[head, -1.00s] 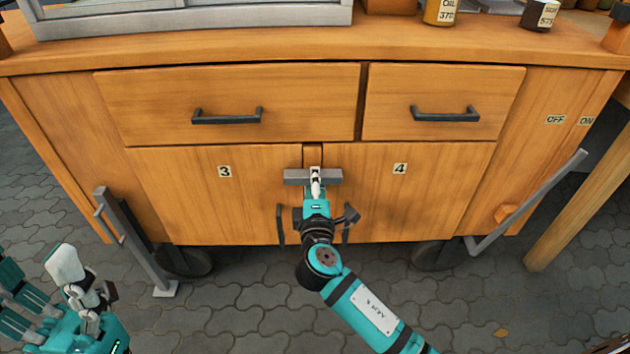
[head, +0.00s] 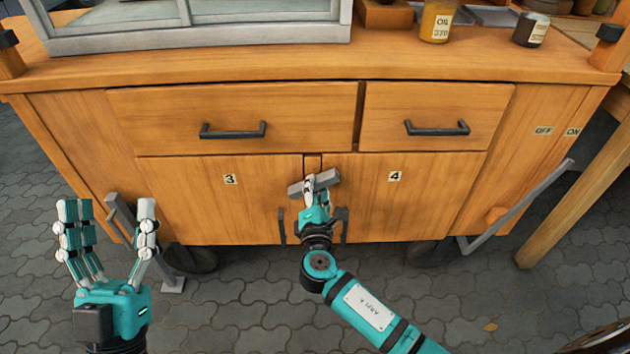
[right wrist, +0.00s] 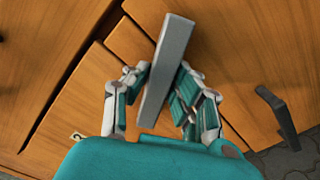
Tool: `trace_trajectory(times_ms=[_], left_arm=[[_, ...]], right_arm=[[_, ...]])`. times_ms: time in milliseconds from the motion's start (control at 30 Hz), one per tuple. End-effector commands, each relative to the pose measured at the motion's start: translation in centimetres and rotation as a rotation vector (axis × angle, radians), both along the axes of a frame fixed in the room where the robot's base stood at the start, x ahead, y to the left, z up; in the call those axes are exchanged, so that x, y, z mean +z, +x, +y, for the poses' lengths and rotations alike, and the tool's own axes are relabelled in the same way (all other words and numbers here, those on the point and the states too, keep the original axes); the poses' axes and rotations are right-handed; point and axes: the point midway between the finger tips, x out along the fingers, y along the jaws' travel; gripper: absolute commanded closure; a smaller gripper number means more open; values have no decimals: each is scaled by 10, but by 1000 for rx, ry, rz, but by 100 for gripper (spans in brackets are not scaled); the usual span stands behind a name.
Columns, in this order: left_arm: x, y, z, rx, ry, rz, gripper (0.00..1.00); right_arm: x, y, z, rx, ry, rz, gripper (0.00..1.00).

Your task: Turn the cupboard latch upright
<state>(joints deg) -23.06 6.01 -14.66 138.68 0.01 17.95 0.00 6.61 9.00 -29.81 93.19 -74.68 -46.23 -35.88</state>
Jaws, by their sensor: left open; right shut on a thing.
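The grey latch bar (head: 297,188) lies across the gap between cupboard doors 3 (head: 215,205) and 4 (head: 410,200). In the head view it is tilted a little from level, its right end higher. My right gripper (head: 320,184) is shut on the latch near its middle, hiding part of it. In the right wrist view the latch (right wrist: 166,75) runs between the fingers (right wrist: 158,90), which close on it from both sides. My left gripper (head: 108,222) is open and empty, fingers up, in front of the cart's left side.
Dark door handles (head: 282,226) flank the gap below the latch. Two drawers with dark handles (head: 233,131) sit above. A grey metal bar (head: 520,205) slants at the right, and a grey stand (head: 147,245) is at the left. The paved floor in front is clear.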

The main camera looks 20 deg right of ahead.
Motion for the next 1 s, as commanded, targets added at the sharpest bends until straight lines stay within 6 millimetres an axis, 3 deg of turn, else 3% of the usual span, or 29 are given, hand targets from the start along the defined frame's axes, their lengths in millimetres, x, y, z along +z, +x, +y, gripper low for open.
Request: trace_trajectory(times_ms=[100,200,333,433,567,700,933,1000], left_arm=[[-31,27,-2,14,72,252,31],[-67,40,0,27,131,467,31],[-117,43,6,41,204,747,31],[-156,33,15,55,257,965,31],[-202,6,29,69,323,1248,31],[-239,-38,46,83,385,1539,31],[-267,-118,71,99,463,1944,31],[-265,-121,72,99,467,1961,31]], right_arm=[[3,-1,1,2,-95,32,100],[4,0,1,1,-178,55,100],[4,0,1,1,-289,87,100],[5,0,2,1,-379,112,100],[5,0,2,1,-498,147,100],[4,0,3,3,-623,183,100],[4,0,3,2,-804,235,100],[3,0,4,2,-850,248,100]])
